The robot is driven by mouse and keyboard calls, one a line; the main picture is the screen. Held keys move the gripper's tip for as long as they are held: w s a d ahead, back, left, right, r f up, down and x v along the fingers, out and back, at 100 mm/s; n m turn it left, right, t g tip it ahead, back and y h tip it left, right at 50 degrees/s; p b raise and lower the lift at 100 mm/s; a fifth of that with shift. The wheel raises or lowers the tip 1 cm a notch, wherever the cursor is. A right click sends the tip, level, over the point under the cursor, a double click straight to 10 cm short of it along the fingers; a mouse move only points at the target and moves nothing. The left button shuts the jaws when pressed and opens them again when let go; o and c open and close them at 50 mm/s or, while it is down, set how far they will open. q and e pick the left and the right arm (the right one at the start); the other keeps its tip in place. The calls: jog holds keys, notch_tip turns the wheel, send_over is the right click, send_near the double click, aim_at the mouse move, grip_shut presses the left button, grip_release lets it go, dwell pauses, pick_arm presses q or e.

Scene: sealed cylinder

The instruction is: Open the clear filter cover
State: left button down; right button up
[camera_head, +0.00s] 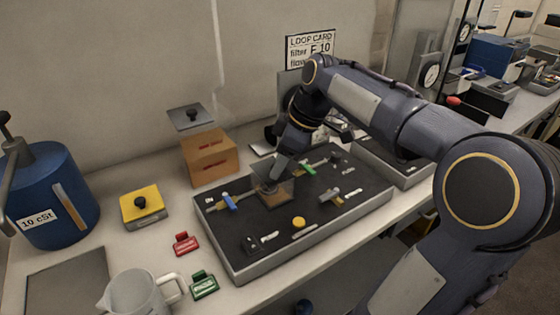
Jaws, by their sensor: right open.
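A small clear, see-through cover (287,191) stands in the dark-floored tray (236,262), with something brown showing beneath it. My right gripper (273,182) reaches down from the upper right to the top of this cover. Its jaws are open, but the fingertips are small and dark, and I cannot tell whether they touch the cover. The cover looks closed. My left gripper is not in view.
Around the cover lie a blue-handled valve (230,202), a green-handled valve (308,168) and a yellow knob (299,222). An orange-brown box (210,157) and a yellow-topped block (141,206) stand left of the tray. A clear jug (138,295) is in front.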

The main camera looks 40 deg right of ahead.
jog(key=shift+f, duration=0.2)
jog(key=shift+c, duration=0.5)
grip_shut()
jog(key=shift+w+r, duration=0.1)
